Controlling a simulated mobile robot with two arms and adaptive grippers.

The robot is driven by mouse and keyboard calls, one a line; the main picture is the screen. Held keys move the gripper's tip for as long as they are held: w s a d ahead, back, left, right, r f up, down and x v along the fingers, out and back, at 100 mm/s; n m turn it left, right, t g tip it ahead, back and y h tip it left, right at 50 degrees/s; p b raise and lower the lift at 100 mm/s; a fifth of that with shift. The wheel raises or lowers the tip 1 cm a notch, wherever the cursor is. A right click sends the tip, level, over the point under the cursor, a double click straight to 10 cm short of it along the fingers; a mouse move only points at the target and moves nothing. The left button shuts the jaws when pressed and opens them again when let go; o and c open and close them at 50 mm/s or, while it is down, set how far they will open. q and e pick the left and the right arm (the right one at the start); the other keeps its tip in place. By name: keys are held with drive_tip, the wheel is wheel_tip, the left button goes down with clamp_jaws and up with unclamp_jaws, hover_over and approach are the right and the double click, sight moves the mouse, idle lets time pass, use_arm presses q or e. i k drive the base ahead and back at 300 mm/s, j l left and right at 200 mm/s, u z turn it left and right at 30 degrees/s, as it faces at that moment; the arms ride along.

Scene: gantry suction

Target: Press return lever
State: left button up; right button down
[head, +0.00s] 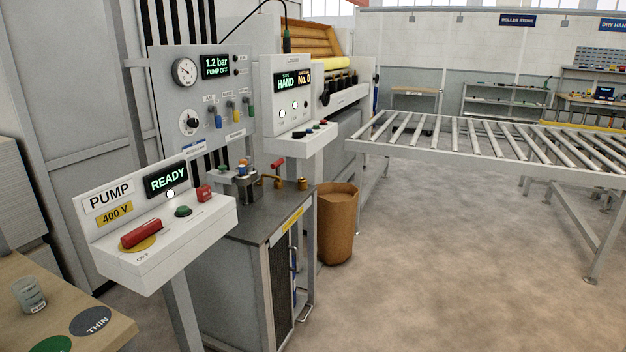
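No lever carries a readable "return" label, so I cannot tell which one it is. A red-tipped lever (278,165) stands over the dark bench in the head view, beside a brass fitting (268,181). Three small levers, blue (217,116), yellow (233,111) and green (250,105), are on the grey upright panel (176,104); their labels are too small to read. Neither of my grippers is in view.
The pump box (200,232) in front has a red handle (141,233) and a "READY" display. A second console (292,88) reads "HAND". A brown bin (337,222) stands right of the bench (243,218). A roller conveyor (470,150) crosses behind. Floor at right front is clear.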

sight(245, 99)
drive_tip(key=i+l+u, duration=0.1)
drive_tip(key=i+u, duration=0.3)
drive_tip(key=i, duration=0.15)
drive_tip(key=i+l+u, duration=0.35)
drive_tip(key=i, duration=0.15)
drive_tip(key=i+l+u, duration=0.75)
drive_tip(key=i+l, duration=0.1)
drive_tip(key=i, duration=0.1)
